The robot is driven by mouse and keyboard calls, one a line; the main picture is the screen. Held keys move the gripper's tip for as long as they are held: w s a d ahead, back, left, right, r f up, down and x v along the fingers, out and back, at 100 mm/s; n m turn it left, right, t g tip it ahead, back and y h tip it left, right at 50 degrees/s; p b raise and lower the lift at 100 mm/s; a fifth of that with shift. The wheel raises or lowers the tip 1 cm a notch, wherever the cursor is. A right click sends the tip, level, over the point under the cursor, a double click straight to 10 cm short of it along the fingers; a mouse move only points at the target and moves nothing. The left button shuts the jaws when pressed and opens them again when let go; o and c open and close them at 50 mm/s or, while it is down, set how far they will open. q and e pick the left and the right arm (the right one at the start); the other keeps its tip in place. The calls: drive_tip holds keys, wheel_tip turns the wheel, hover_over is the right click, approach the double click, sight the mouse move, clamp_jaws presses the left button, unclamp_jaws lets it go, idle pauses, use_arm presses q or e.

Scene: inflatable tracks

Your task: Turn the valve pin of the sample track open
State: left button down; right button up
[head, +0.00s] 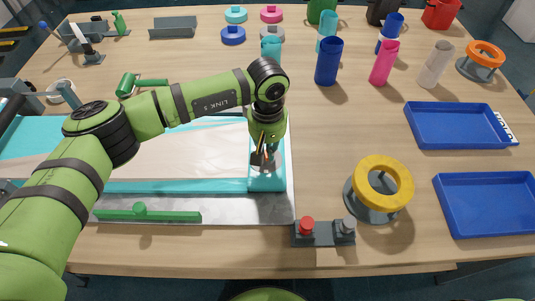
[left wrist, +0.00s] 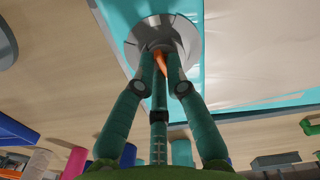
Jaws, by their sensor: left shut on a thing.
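The sample track (head: 195,160) is a flat white panel with teal edges, lying on the left half of the table. Near its right end is the valve, a round silvery metal fitting (left wrist: 140,35) set in the teal part in the left wrist view. The orange valve pin (left wrist: 161,63) stands at its middle, partly hidden by my fingers. My left gripper (head: 263,158) points down at the valve. In the left wrist view its fingers (left wrist: 160,52) are closed around the orange pin. How far the pin is turned cannot be told. My right gripper does not show.
A yellow ring on a grey stand (head: 383,183) and a grey block with a red knob (head: 320,233) stand right of the track. A green bar (head: 148,215) lies along its front. Blue trays (head: 462,143) are at the right; cups (head: 328,62) stand behind.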

use_arm(q)
drive_tip(key=n+b, duration=0.4)
drive_tip(key=b, duration=0.1)
drive_tip(key=n+b, duration=0.5)
drive_tip(key=shift+w+f+b, duration=0.15)
drive_tip(key=shift+f+b, duration=0.05)
drive_tip(key=shift+b, duration=0.1)
drive_tip(key=n+b, duration=0.2)
drive_tip(key=n, duration=0.1)
drive_tip(key=shift+a+b, duration=0.1)
drive_tip(key=shift+b, duration=0.25)
drive_tip(key=shift+r+n+b, duration=0.25)
drive_tip(key=shift+n+b, duration=0.55)
drive_tip(key=shift+n, duration=0.7)
drive_tip(key=c, duration=1.3)
unclamp_jaws()
drive_tip(key=shift+o, duration=0.2)
